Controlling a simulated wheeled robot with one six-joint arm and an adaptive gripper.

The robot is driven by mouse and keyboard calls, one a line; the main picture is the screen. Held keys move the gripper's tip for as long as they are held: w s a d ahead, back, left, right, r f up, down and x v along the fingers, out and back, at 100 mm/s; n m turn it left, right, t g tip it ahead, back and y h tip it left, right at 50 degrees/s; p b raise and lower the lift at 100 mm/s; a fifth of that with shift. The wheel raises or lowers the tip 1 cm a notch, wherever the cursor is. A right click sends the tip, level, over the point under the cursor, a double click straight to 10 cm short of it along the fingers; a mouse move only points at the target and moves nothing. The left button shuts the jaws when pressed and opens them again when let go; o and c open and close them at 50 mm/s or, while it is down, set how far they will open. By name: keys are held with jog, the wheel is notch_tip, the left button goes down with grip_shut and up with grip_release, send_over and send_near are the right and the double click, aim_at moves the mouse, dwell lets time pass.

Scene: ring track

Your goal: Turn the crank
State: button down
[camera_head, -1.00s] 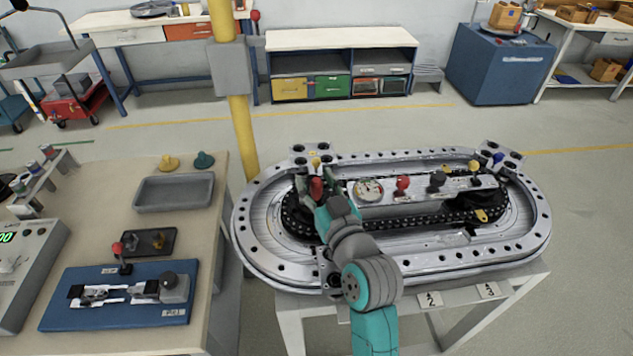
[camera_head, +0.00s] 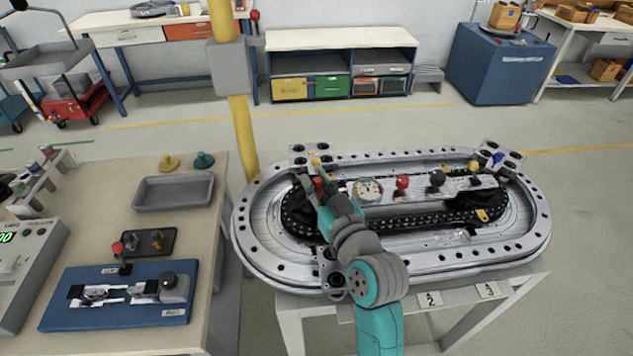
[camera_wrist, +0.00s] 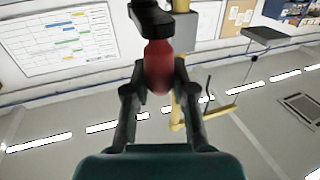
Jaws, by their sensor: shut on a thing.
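The crank's red handle (camera_wrist: 160,66) sits between the two fingers of my gripper (camera_wrist: 160,92) in the wrist view, with a dark crank arm (camera_wrist: 152,16) at its top end. The fingers are closed around the handle. In the head view my gripper (camera_head: 317,190) is at the left end of the oval ring track (camera_head: 262,257), and only a little of the red handle shows there. The hub under the crank is mostly hidden by my gripper and arm.
The track's centre panel carries a round gauge (camera_head: 368,189), a red knob (camera_head: 402,184), a black knob (camera_head: 438,179) and a yellow knob (camera_head: 474,167). A yellow post (camera_head: 243,138) stands close behind the track's left end. A workbench (camera_head: 130,220) lies to the left.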

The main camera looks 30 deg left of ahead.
jog(key=shift+w+d+n+g+y, duration=0.45)
jog(key=shift+w+n+g, duration=0.35)
jog(key=shift+n+g, duration=1.35)
jog(key=shift+w+d+n+g+y, duration=0.3)
jog(key=shift+w+n+g+y, duration=0.7)
jog(key=shift+g, duration=2)
jog(key=shift+w+d+n+g+y, duration=0.1)
jog(key=shift+w+d+n+g, duration=0.4)
jog(key=shift+n+g, duration=1.8)
jog(key=shift+w+a+g, duration=0.1)
jog(key=shift+g, duration=0.35)
jog(key=c, duration=0.9)
grip_release()
jog(key=shift+a, duration=0.1)
jog(key=shift+c, duration=0.2)
jog(key=v, duration=1.2)
